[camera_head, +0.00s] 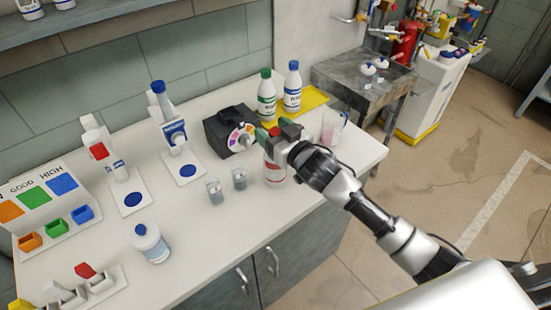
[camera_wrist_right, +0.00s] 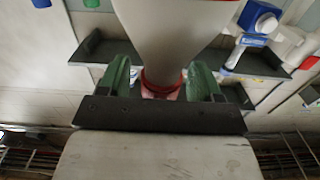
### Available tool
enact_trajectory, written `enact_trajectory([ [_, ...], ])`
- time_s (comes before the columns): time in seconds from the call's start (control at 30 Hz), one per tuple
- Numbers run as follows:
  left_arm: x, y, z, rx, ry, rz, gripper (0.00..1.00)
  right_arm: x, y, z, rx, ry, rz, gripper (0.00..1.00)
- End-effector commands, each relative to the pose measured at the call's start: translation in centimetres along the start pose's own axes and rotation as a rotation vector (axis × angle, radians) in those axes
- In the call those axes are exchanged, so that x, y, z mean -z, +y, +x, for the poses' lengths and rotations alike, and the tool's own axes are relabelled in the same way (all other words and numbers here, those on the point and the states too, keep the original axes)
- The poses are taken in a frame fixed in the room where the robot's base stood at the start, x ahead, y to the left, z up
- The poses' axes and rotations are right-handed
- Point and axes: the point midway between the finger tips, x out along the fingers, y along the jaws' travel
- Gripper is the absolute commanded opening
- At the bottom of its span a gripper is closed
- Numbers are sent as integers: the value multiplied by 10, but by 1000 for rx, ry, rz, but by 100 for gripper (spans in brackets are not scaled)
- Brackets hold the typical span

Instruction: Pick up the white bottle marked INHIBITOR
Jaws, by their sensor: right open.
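A white bottle with a red label (camera_head: 275,172) stands on the counter towards its right end. Its top is hidden behind my right gripper (camera_head: 284,133), and I cannot read its label. In the right wrist view, a white tapering body with a red band (camera_wrist_right: 168,38) lies between the two green fingers of the right gripper (camera_wrist_right: 160,78). The fingers are open, with space on both sides of it. A green-capped white bottle (camera_head: 267,97) and a blue-capped white bottle (camera_head: 292,88) stand farther back on a yellow tray. My left gripper is not in view.
A dark box with a coloured dial (camera_head: 230,131) stands just left of the gripper. Two small clear vials (camera_head: 227,186) stand in front. A clear beaker (camera_head: 333,127) is close on the right. A blue-capped bottle (camera_head: 151,244) stands at the front left.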

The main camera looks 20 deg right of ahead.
Motion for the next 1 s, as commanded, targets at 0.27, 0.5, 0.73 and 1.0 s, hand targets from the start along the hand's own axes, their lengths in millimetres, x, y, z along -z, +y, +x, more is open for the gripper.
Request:
enact_trajectory([
  [0.27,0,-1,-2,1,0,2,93,-1,0,10,0,-1,0,65],
  [0.5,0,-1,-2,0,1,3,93,-1,0,9,0,-1,0,40],
  [0.73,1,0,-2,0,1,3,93,0,0,9,0,-1,-1,5],
  [1.0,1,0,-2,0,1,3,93,0,0,9,0,1,-1,0],
])
